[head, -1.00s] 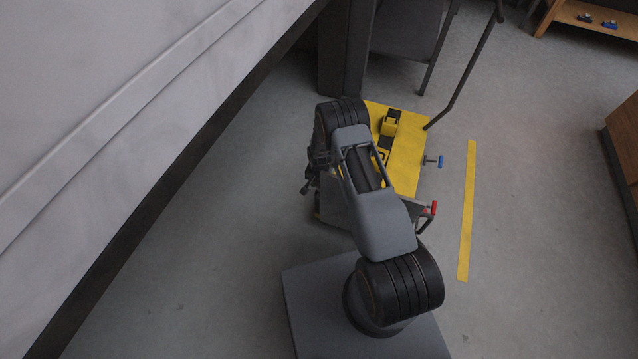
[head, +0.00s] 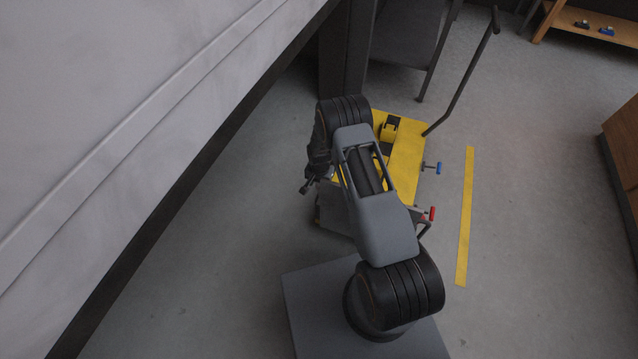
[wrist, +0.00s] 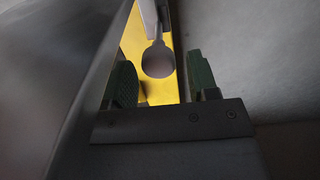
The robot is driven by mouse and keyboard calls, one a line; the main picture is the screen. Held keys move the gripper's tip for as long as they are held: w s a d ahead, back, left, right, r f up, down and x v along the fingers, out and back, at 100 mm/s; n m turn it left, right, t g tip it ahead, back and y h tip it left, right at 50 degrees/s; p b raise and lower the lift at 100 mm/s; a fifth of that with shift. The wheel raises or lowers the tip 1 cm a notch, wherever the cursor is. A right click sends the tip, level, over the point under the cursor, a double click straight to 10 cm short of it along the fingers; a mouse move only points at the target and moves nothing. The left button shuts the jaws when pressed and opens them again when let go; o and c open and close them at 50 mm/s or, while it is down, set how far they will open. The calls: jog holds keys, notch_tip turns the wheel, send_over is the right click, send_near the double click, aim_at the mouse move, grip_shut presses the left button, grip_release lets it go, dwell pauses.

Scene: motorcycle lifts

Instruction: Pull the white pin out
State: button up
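In the wrist view, a pale grey-white piece with a rounded end and a narrow stem, which looks like the white pin (wrist: 158,60), shows in front of a yellow surface. My gripper (wrist: 163,82) is open, with one dark green finger on each side of the rounded end. Gaps show on both sides, and I cannot tell how deep the piece sits between the fingers. In the head view, my gripper (head: 308,186) is at the left edge of the yellow lift (head: 405,155), partly behind my arm. The pin cannot be made out there.
A red-ended handle (head: 431,213) and a blue-ended handle (head: 437,168) stick out from the lift's right side. A dark bar (head: 465,75) rises behind it. A large grey panel (head: 110,110) fills the left. Floor with a yellow stripe (head: 465,215) is clear on the right.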

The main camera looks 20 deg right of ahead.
jog(key=shift+o, duration=0.4)
notch_tip(320, 180, up, 14)
jog(key=p, duration=0.2)
jog(key=shift+f+p, duration=0.15)
jog(key=shift+p, duration=0.25)
dwell(0.3)
